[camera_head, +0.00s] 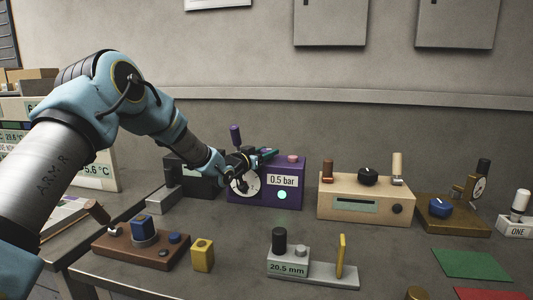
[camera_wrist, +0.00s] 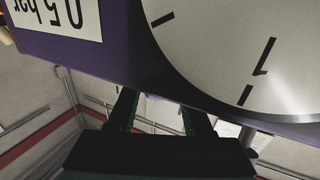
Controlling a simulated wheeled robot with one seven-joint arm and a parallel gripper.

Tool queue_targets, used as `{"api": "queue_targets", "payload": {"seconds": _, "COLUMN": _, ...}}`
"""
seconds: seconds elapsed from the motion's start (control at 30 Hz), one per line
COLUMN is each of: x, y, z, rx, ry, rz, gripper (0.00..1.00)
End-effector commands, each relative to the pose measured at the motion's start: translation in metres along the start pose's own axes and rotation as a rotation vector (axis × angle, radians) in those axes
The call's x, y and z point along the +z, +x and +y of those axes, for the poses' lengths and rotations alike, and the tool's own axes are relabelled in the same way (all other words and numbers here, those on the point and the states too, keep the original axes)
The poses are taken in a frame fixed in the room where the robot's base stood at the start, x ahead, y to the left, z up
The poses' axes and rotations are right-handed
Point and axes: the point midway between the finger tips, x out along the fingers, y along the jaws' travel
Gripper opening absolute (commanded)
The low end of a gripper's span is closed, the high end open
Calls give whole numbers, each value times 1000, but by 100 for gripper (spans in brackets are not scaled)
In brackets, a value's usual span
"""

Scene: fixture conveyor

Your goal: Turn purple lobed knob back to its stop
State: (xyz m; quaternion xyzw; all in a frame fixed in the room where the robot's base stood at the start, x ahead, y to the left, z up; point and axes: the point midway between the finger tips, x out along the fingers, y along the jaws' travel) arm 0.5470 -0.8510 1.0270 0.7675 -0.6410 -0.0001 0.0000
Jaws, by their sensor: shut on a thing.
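The purple box (camera_head: 292,172) stands at the back middle of the bench, with a "0.5 bar" label (camera_head: 283,181), a lit green lamp (camera_head: 282,195) and a white dial (camera_head: 246,186) on its front. My gripper (camera_head: 262,157) reaches in from the left at the box's upper front, above the dial. In the wrist view both dark fingers (camera_wrist: 160,112) point up to the box's edge, and the dial fills the upper right. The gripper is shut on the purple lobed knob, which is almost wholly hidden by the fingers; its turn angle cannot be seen.
A grey block (camera_head: 300,267), yellow block (camera_head: 203,255) and brown board (camera_head: 140,252) lie in front.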

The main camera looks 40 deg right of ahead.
Motion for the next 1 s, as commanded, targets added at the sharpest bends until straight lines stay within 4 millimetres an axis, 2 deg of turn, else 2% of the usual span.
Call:
{"api": "queue_targets", "payload": {"seconds": 0.27, "x": 2, "y": 0, "z": 2, "rx": -27, "ry": 1, "rz": 1, "gripper": 0}}
{"api": "queue_targets", "payload": {"seconds": 0.47, "x": 5, "y": 0, "z": 3, "rx": -118, "ry": 2, "rz": 3, "gripper": 0}}
{"api": "queue_targets", "payload": {"seconds": 1.0, "x": -2, "y": 2, "z": 5, "rx": -564, "ry": 2, "rz": 0, "gripper": 0}}
